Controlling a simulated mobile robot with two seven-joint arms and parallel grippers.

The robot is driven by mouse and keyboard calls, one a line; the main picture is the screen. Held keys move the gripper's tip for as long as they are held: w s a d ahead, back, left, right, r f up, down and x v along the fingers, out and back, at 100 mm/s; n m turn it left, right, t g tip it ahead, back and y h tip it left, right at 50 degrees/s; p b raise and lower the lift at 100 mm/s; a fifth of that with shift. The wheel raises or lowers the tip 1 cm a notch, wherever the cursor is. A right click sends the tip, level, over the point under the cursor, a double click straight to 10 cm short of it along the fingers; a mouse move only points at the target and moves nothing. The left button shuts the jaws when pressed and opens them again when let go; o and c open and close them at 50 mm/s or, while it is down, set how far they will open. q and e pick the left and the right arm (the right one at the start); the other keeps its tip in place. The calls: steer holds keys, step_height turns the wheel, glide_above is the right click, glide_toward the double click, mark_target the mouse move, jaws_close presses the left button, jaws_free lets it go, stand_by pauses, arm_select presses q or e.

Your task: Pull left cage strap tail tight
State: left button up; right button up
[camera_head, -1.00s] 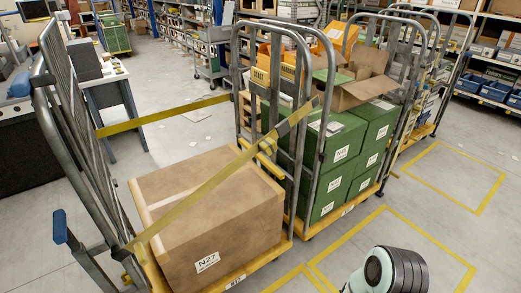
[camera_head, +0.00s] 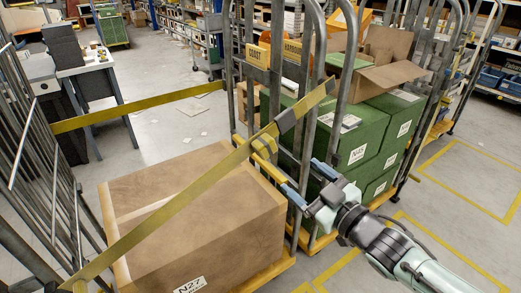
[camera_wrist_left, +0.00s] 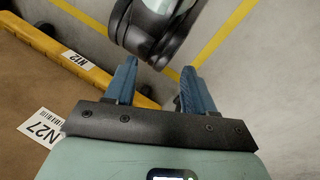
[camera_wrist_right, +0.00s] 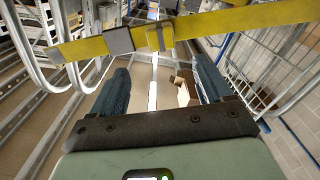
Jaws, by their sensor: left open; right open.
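A yellow strap (camera_head: 190,190) runs diagonally across the left cage, above a large brown box (camera_head: 200,225) labelled N27. A grey buckle (camera_head: 287,120) sits on it near the cage's right-hand frame. A short yellow piece (camera_head: 264,146), possibly the strap tail, shows beside the buckle. My right gripper (camera_head: 307,181) is open below and right of the buckle, apart from the strap. In the right wrist view, the strap (camera_wrist_right: 225,22) and buckle (camera_wrist_right: 118,41) cross beyond the open, empty fingers. My left gripper (camera_wrist_left: 158,66) is open and empty, outside the head view.
A cage with green crates (camera_head: 355,135) and an open carton (camera_head: 375,75) stands to the right. Upright grey tubes (camera_head: 250,75) rise close to my right gripper. A second yellow strap (camera_head: 140,110) spans the back. Floor at the right is clear, with yellow lines.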

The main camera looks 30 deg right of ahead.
mark_target(270, 151)
arm_select(q)
steer(key=shift+t, duration=0.5)
steer(key=w, duration=0.1)
steer(key=w+a+f+b, duration=0.1)
steer(key=w+f+b, duration=0.1)
steer(key=shift+w+a+f, duration=0.15)
steer(key=shift+a+f, duration=0.05)
steer(key=shift+a, duration=0.2)
arm_select(e)
steer(key=w, duration=0.8)
steer(key=w+a, duration=0.1)
steer(key=w, duration=0.4)
steer(key=shift+a, duration=0.1)
steer(key=shift+c, duration=0.4)
